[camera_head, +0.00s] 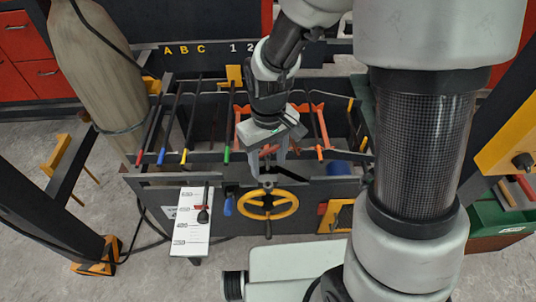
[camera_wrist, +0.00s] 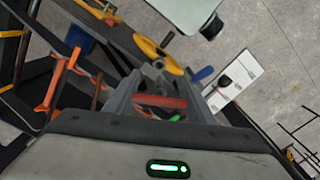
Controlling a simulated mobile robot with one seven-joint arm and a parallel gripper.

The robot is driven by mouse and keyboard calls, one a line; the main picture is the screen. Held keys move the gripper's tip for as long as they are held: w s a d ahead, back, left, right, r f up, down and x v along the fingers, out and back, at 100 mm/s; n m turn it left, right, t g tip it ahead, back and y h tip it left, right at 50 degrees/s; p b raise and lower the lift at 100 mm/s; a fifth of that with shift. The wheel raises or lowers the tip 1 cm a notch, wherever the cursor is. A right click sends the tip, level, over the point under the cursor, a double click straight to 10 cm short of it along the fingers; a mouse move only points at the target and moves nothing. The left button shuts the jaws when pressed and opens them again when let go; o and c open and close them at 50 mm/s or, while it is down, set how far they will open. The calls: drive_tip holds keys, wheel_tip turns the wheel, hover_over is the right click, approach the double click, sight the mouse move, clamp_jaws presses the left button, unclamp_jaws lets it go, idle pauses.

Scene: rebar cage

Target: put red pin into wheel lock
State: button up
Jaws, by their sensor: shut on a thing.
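My gripper (camera_head: 268,168) points down just above and behind the yellow wheel (camera_head: 268,203) on the front panel of the dark frame. In the wrist view, my gripper (camera_wrist: 160,80) is shut on the red pin (camera_wrist: 160,101), which shows as a short red bar across the space between the fingers. The fingers hide its ends. In the head view I cannot make out the pin. The yellow wheel also shows in the wrist view (camera_wrist: 150,48), beyond the fingertips. A grey round part (camera_wrist: 158,64) shows near the fingertips; the lock's hole cannot be made out.
A white marked board (camera_head: 191,225) with a dark knob stands left of the wheel. A blue handle (camera_head: 228,205) is close to the wheel's left side. Orange bars (camera_head: 320,130) and coloured-tip rods (camera_head: 228,130) surround my gripper in the frame.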

drive_tip(key=shift+s, duration=0.1)
drive_tip(key=shift+f+b, duration=2.45)
drive_tip(key=shift+f, duration=0.45)
drive_tip(key=shift+f+b, duration=1.4)
drive_tip(key=shift+f, duration=0.2)
drive_tip(key=shift+r, duration=0.2)
drive_tip(key=shift+r+p, duration=1.05)
drive_tip(key=shift+r, duration=0.1)
drive_tip(key=shift+f+b, duration=1.15)
drive_tip(key=shift+f, duration=0.15)
idle(0.3)
drive_tip(key=o, duration=1.2)
